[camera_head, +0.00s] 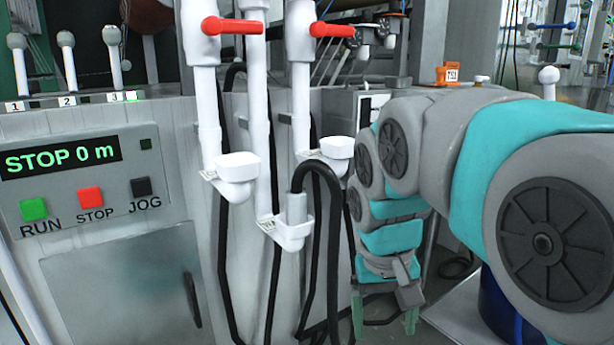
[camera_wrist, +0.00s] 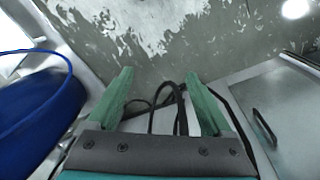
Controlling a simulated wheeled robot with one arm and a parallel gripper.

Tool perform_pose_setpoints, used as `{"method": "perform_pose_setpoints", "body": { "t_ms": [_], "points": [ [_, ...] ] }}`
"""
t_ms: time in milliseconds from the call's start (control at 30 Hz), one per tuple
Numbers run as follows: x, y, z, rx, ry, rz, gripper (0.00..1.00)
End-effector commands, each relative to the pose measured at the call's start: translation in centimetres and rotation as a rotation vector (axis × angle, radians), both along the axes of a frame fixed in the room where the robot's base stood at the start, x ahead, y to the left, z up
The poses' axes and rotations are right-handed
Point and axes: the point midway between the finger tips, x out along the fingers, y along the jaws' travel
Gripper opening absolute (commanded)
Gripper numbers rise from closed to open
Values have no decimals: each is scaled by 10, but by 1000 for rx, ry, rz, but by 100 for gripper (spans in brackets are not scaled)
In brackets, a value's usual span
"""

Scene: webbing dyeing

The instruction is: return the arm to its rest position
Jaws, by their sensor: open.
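My gripper (camera_head: 385,318) hangs fingers down at the lower right of the head view, below my grey and teal arm. In the wrist view its two green fingers (camera_wrist: 160,98) stand wide apart with nothing between them. Black hoses (camera_wrist: 168,98) show beyond the fingers in that view, over the worn grey floor. I cannot tell whether the fingers touch the hoses. My arm is bent, with a large joint close to the camera on the right.
White pipes with red-handled valves (camera_head: 232,25) rise left of my arm, with a black hose (camera_head: 320,170) looping beside it. A control panel (camera_head: 90,180) reads "STOP 0 m". A blue drum (camera_wrist: 38,100) stands left in the wrist view, a grey cabinet door (camera_wrist: 275,115) right. Open floor (camera_wrist: 140,45) lies between.

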Motion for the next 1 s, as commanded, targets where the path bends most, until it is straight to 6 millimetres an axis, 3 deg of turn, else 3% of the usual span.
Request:
{"method": "perform_pose_setpoints", "body": {
  "t_ms": [33, 300, 500, 667, 1000],
  "points": [
    [-21, -8, -14, 5, 28, -2, 84],
    [-120, -29, -85, 54, 141, 6, 84],
    [-172, -32, -120, 86, 192, 2, 84],
    [-187, -32, -131, 96, 205, 1, 84],
    [-187, -32, -131, 97, 206, 2, 84]
  ]
}}
